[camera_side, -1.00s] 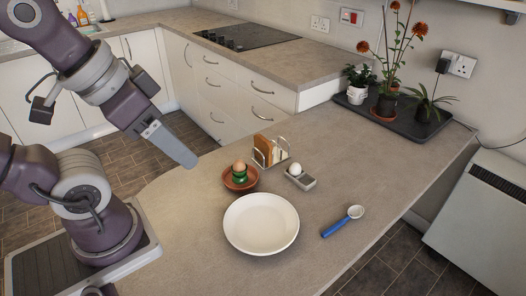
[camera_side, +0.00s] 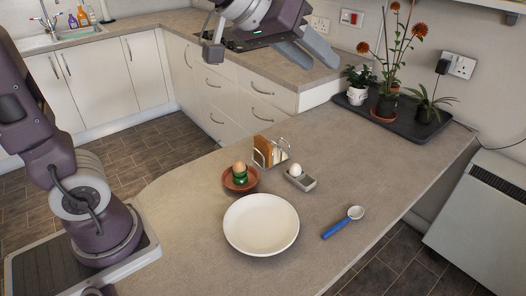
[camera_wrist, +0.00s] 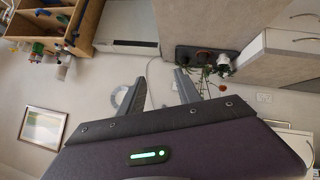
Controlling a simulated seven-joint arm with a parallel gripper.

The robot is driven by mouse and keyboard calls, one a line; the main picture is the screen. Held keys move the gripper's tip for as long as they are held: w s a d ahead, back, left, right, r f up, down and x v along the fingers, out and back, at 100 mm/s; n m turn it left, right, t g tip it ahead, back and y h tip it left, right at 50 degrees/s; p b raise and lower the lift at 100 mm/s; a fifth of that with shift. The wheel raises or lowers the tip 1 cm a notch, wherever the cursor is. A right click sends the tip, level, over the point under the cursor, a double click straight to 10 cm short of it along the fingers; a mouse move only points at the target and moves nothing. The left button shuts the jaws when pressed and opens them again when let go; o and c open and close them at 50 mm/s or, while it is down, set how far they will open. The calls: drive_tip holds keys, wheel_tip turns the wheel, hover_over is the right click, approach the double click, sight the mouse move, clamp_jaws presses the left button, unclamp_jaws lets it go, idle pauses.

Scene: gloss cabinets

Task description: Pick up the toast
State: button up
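A slice of brown toast (camera_side: 262,148) stands upright in a small metal toast rack (camera_side: 284,153) on the counter, in the side view. My gripper (camera_side: 320,63) is at the top of the side view, raised well above the counter and apart from the toast. Its two fingers are spread with nothing between them. The wrist view also shows the gripper (camera_wrist: 160,77) open and empty, facing the wall and room. The toast does not show in the wrist view.
An egg in a green cup on a brown dish (camera_side: 239,180), a white egg in a holder (camera_side: 298,178), a white plate (camera_side: 261,225) and a blue-handled scoop (camera_side: 343,223) surround the rack. Potted plants stand on a black tray (camera_side: 435,127) at the back right. The front-right counter is clear.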

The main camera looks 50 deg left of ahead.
drive_tip(key=w+a+f+n+t+y, duration=0.1)
drive_tip(key=w+a+n+y, duration=0.1)
drive_tip(key=w, duration=0.7)
drive_tip(key=w+a+f+n+t+y, duration=0.1)
drive_tip(key=w+a+f+n+t, duration=0.15)
drive_tip(key=w, duration=0.75)
drive_tip(key=w+a+f+n+g+y, duration=0.1)
drive_tip(key=w+a+f+n+y, duration=0.2)
drive_tip(key=w+a+f+y, duration=0.15)
drive_tip(key=n+g+y, duration=0.7)
drive_tip(key=g, duration=0.1)
hover_over(263, 142)
drive_tip(key=w+d, duration=0.8)
wheel_tip(263, 142, down, 23)
drive_tip(key=s+a+f+g, duration=0.1)
drive_tip(key=s+f, duration=0.1)
drive_tip(key=s+f+g+y, duration=0.1)
drive_tip(key=s+f, duration=0.1)
drive_tip(key=s+a+f+g, duration=0.1)
drive_tip(key=s+f+g, duration=0.1)
drive_tip(key=s, duration=0.1)
drive_tip(key=shift+a+n+y, duration=0.25)
drive_tip(key=shift+a+n, duration=0.1)
drive_tip(key=x, duration=0.6)
drive_tip(key=shift+s+a+f, duration=0.15)
drive_tip(key=shift+s+a, duration=0.05)
drive_tip(key=shift+a, duration=0.2)
clamp_jaws()
